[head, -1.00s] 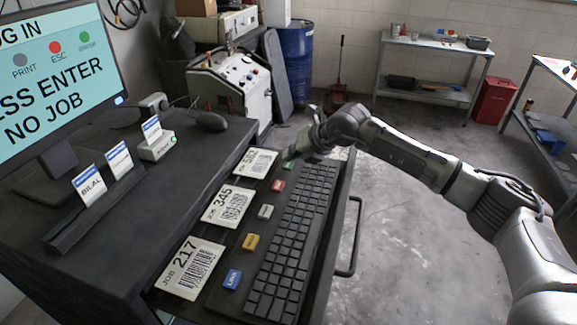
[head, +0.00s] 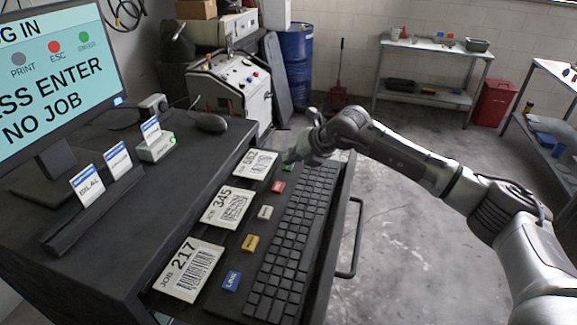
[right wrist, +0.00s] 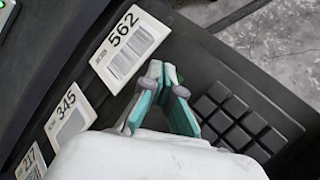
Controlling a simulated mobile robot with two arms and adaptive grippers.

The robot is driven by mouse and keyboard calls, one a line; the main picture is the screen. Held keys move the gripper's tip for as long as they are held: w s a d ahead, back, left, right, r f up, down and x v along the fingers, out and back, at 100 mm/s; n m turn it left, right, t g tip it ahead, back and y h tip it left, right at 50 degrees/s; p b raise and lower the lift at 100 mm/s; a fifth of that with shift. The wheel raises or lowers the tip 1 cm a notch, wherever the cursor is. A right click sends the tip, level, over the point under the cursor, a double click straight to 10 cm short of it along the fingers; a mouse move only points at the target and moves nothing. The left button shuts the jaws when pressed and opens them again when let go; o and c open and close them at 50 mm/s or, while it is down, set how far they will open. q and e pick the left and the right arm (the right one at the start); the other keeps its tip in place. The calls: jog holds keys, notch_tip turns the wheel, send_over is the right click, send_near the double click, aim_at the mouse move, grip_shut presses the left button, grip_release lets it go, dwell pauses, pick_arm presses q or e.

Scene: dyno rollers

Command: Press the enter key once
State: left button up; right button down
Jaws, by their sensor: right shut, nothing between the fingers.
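The row of coloured keys beside the keyboard (head: 290,240) has a blue key (head: 231,281), a yellow key (head: 250,243), a pale key (head: 265,212) and a red key (head: 278,186). The green key at the far end, seen a second ago, is now mostly hidden by my right gripper (head: 290,158). In the right wrist view my right gripper (right wrist: 160,70) is shut and empty, its teal-lined fingers meeting at the tips between the 562 card (right wrist: 128,45) and the keyboard (right wrist: 235,112). I cannot tell whether it touches a key. My left gripper is out of view.
The monitor (head: 60,80) shows "LOG IN", "ENTER" and "NO JOB", partly cut off. Barcode cards, such as the 345 card (head: 228,207) and the 217 card (head: 188,269), lie left of the keys. A card reader (head: 157,148) and a mouse (head: 211,123) stand on the desk.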

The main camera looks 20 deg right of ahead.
aim_at(291, 166)
jog(key=shift+f, duration=0.15)
dwell(0.4)
jog(key=shift+r, duration=0.8)
jog(key=shift+r, duration=0.15)
jog(key=shift+r+p, duration=1.35)
jog(key=shift+r, duration=1.05)
